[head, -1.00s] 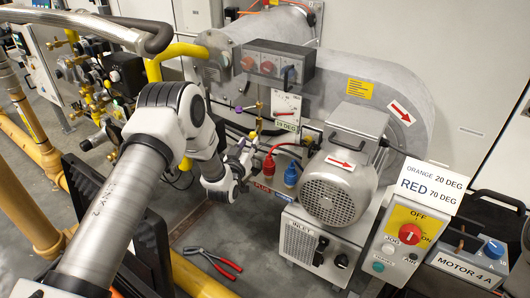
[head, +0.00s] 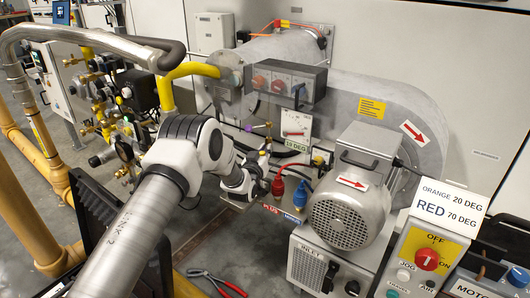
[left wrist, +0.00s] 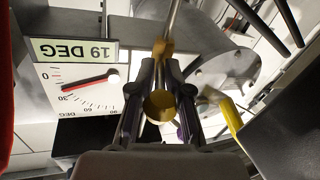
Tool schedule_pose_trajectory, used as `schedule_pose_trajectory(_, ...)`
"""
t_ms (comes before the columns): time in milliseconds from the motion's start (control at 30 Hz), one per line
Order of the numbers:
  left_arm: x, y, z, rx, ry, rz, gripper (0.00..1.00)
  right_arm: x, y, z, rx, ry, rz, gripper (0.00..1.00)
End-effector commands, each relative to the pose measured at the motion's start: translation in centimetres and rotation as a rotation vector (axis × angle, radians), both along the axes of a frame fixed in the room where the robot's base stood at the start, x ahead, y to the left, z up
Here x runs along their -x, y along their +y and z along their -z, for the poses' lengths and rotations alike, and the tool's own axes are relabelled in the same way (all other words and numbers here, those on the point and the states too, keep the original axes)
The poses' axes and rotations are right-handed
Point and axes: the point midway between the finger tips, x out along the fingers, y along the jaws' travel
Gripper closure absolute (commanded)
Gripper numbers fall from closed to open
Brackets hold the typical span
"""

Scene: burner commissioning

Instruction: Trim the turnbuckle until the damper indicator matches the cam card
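The damper indicator (head: 297,125) is a white dial with a red pointer beside the blower housing. In the left wrist view, the dial (left wrist: 84,98) appears upside down, its pointer between 0 and 30 and its green label reading 19 DEG. The cam card (head: 446,204) reads ORANGE 20 DEG and RED 70 DEG. My left gripper (head: 262,167) is at the linkage below the dial. In the left wrist view, its fingers (left wrist: 161,68) flank brass parts (left wrist: 158,106) of what looks like the turnbuckle, with a rod running upward. Whether they press on it is unclear. My right gripper is out of view.
A blower motor (head: 345,213) with red and blue plugs (head: 278,187) stands right of my gripper. A control box (head: 424,262) with a red knob stands at front right. Red-handled pliers (head: 218,284) lie on the floor. Yellow pipes (head: 35,215) are at left.

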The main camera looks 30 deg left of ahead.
Motion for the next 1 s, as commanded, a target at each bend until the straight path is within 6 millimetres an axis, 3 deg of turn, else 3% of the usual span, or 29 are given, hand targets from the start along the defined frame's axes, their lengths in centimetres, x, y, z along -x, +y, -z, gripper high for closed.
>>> schedule_pose_trajectory(767, 0.23, -0.56, 0.77, 0.001, 0.015, -0.097, 1.0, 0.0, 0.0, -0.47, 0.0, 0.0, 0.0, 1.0)
schedule_pose_trajectory(800, 0.23, -0.57, 0.79, 0.001, 0.015, -0.097, 0.82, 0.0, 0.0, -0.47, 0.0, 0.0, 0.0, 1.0)
schedule_pose_trajectory(867, 0.22, -0.56, 0.77, 0.001, 0.015, -0.097, 0.65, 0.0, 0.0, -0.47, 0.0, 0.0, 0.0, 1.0)
schedule_pose_trajectory(1000, 0.15, -0.53, 0.56, 0.001, 0.011, -0.097, 0.65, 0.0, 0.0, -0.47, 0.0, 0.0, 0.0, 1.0)
